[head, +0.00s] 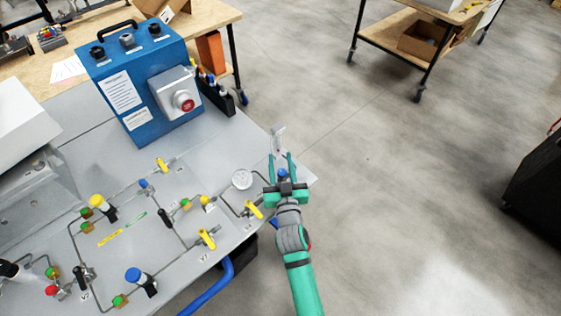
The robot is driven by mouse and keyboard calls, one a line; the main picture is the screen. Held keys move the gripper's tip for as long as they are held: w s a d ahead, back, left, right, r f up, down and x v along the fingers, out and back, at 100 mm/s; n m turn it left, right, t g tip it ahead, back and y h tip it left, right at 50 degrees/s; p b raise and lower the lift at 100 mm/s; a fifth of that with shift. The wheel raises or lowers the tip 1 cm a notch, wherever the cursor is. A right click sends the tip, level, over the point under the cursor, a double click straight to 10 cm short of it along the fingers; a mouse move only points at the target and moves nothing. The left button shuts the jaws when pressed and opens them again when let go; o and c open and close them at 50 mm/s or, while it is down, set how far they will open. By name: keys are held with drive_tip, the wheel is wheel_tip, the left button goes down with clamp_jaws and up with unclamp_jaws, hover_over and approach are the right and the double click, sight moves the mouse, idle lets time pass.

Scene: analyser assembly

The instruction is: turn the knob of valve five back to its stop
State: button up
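A grey panel (225,150) carries piping with several valves; their labels are too small to read surely, so I cannot tell which is valve five. A large blue knob (133,274) and a yellow knob (96,201) sit on the left part. Yellow lever handles (206,239) and a small blue knob (144,184) sit nearer the middle. My gripper (281,157) is over the panel's right corner, fingers apart. A small blue round thing (283,173) shows between the fingers; I cannot tell whether it is a knob or touches them.
A round gauge (242,179) is just left of my gripper. A small grey upright plate (278,138) stands beyond the fingertips. A blue control box (145,85) with a red button stands at the panel's back. Open floor lies to the right.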

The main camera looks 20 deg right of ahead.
sight(282, 176)
idle(0.3)
drive_tip(key=v, duration=1)
drive_tip(key=shift+s, duration=0.25)
drive_tip(key=shift+s+a, duration=0.1)
drive_tip(key=shift+s, duration=0.05)
idle(0.5)
